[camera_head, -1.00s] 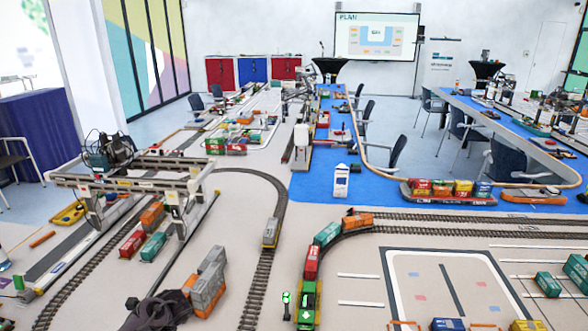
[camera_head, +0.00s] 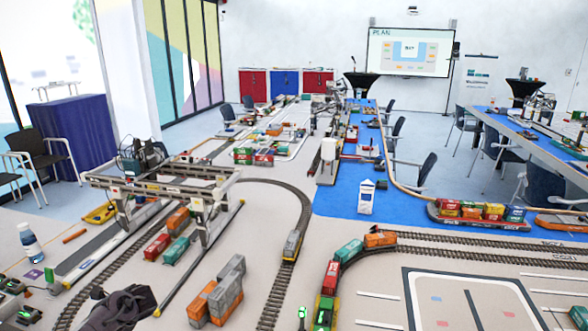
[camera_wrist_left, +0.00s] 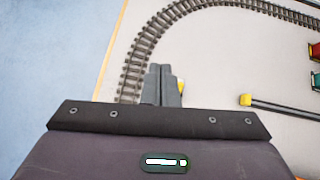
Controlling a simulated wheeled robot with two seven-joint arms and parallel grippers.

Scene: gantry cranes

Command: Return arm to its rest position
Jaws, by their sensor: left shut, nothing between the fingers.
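My left gripper (camera_wrist_left: 160,68) shows in the left wrist view with its two grey fingers together and nothing between them. It points over the light table top beside a curved track (camera_wrist_left: 140,50). In the head view a dark part of my left arm (camera_head: 118,308) shows at the bottom left, in front of the gantry crane (camera_head: 160,190) and left of orange and grey wagons (camera_head: 215,292). The fingers cannot be made out there. My right arm is in neither view.
A bottle (camera_head: 31,242) stands at the left table edge. A black bar with a yellow end (camera_wrist_left: 245,100) lies right of the fingers. A green locomotive (camera_head: 323,312) stands on the track right of my arm. Blue floor (camera_wrist_left: 50,60) lies beyond the table edge.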

